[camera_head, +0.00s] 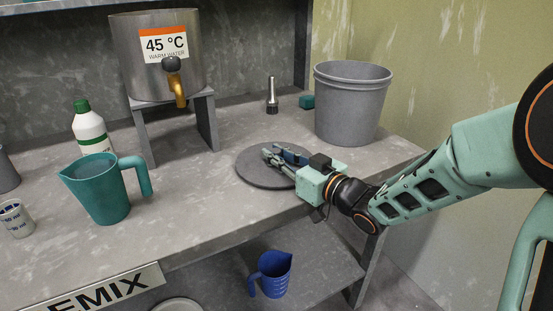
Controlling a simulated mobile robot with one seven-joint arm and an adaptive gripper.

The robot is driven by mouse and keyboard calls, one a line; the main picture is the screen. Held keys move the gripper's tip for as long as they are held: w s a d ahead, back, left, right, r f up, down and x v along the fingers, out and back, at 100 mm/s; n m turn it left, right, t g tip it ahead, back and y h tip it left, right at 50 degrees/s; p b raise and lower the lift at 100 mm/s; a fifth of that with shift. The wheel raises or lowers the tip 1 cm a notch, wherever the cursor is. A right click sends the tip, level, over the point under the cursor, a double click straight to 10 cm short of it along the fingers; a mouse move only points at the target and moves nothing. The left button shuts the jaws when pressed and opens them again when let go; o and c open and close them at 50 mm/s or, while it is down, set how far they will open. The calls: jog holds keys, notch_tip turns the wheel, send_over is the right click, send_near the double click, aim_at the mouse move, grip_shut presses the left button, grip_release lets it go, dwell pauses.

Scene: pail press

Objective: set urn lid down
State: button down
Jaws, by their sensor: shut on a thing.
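The urn lid (252,173) looks like a flat dark grey disc at the middle right of the grey bench top. It appears level and lies at or very close to the surface; whether it touches cannot be told. My gripper (270,155) reaches in from the right, low over the disc, with its fingers shut on the lid. The grasped part is largely hidden by the fingers. The steel urn (125,60) with a 45 °C warm water label stands on a grey stand (146,135) at the back left, its tap facing forward.
A grey bucket (350,110) stands behind my gripper at the right. A small metal cylinder (272,97) and a teal block (307,102) are at the back. A teal jug (100,190), white bottle (91,130) and small cup (17,220) stand left. A blue jug (272,275) is below.

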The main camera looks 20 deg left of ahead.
jog(key=shift+f, duration=0.2)
jog(key=c, duration=1.8)
grip_release()
jog(key=shift+c, duration=0.2)
jog(key=shift+r, duration=0.15)
jog(key=shift+d+r, duration=0.15)
jog(key=p+v, duration=0.2)
jog(key=v, duration=0.9)
jog(key=shift+s+d, duration=0.2)
jog(key=shift+d, duration=0.1)
